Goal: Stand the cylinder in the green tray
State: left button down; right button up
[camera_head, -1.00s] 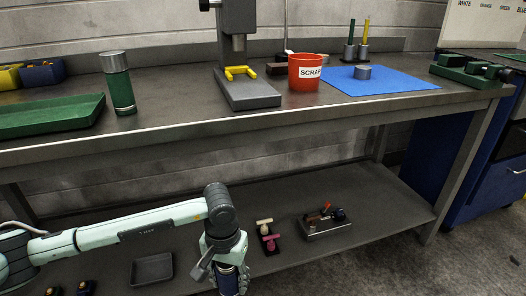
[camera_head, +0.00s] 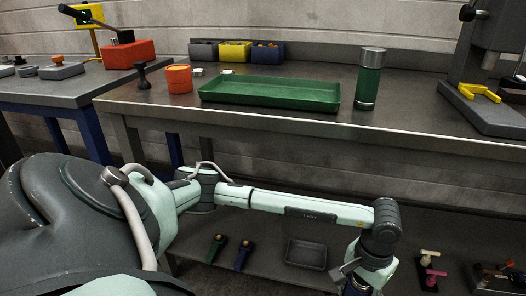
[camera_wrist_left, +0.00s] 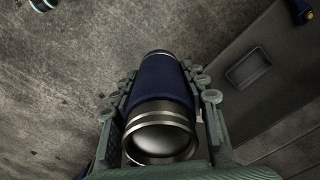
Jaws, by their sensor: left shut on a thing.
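The green tray (camera_head: 270,101) lies on the workbench in the middle of the head view and looks empty. My left gripper (camera_head: 366,283) is low at the bottom of the head view, in front of the bench and below its top. In the left wrist view its fingers (camera_wrist_left: 160,122) are shut on a dark blue cylinder (camera_wrist_left: 163,82) with metal ends, one end facing the camera. In the head view the cylinder is mostly cut off by the lower edge. My right gripper is not in view.
A green cylinder with a metal cap (camera_head: 368,85) stands just right of the tray. An orange container (camera_head: 178,79) stands left of it, and small bins (camera_head: 235,52) stand behind. A press (camera_head: 487,108) is at the right. The bench's front edge lies between gripper and tray.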

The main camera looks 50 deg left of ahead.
aim_at(258, 98)
jog(key=k+j+z, duration=0.1)
jog(key=j, duration=0.3)
jog(key=k+j, duration=0.25)
jog(key=j, duration=0.15)
jog(key=k+j+z, duration=0.15)
jog(key=j, duration=0.25)
jog(key=k+j+z, duration=0.1)
jog(key=k+j, duration=0.15)
jog(key=j, duration=0.15)
